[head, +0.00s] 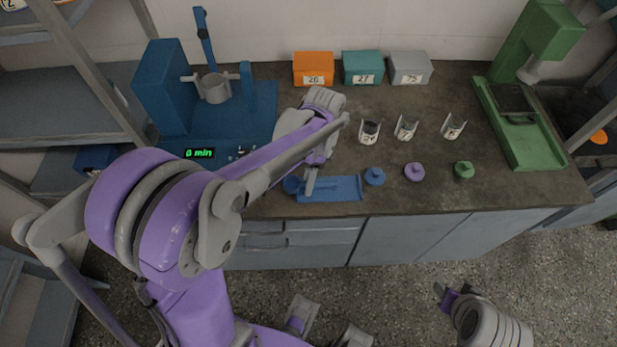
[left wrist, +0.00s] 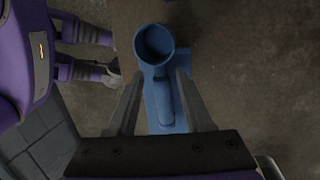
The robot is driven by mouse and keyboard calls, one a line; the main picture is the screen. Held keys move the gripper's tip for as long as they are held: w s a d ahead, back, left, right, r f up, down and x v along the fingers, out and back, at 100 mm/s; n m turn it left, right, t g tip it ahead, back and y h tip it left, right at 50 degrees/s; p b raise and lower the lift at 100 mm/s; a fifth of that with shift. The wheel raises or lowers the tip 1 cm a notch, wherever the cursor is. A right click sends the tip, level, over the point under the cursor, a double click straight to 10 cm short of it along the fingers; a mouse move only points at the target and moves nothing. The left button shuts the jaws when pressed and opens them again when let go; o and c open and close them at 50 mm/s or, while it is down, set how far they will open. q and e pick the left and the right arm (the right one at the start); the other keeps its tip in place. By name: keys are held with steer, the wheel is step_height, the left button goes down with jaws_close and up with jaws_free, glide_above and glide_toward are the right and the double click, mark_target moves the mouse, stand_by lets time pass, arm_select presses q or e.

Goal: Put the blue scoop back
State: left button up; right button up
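The blue scoop (head: 291,185) is at the left end of a flat blue holder (head: 345,188) near the counter's front edge. In the left wrist view the scoop's round cup (left wrist: 155,43) points away from me, and its handle lies over the holder (left wrist: 152,105). My left gripper (head: 310,190) points down over the handle. In the left wrist view its fingers (left wrist: 160,100) are apart, one on each side of the handle, with gaps visible. In the head view the gripper partly hides the handle. My right gripper (head: 455,292) is low, in front of the counter, its fingers apart and empty.
Blue (head: 375,176), purple (head: 414,172) and green (head: 464,170) lids lie right of the holder. Three small cups (head: 405,128) stand behind them. A blue sieve shaker (head: 165,90) stands left, a green machine (head: 525,125) right. Orange, teal and grey boxes (head: 313,68) line the wall.

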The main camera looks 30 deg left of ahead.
arm_select(q)
steer(key=shift+r, duration=0.1)
steer(key=shift+r+p, duration=0.35)
steer(key=p+v, duration=0.1)
steer(key=v, duration=1.1)
steer(key=s+d+f+n+t, duration=0.1)
steer(key=s+f+n+t, duration=0.1)
steer(key=s+n, duration=0.2)
steer(key=s+d+f+n+t, duration=0.1)
steer(key=s+f+n+t, duration=0.2)
steer(key=s+n, duration=0.1)
steer(key=s+d+f+n+t, duration=0.1)
steer(key=s+f+n+t, duration=0.1)
steer(key=s, duration=0.3)
steer(key=shift+s+d+f+n+t, duration=0.15)
steer(key=shift+d+n+t, duration=0.3)
steer(key=shift+n, duration=0.45)
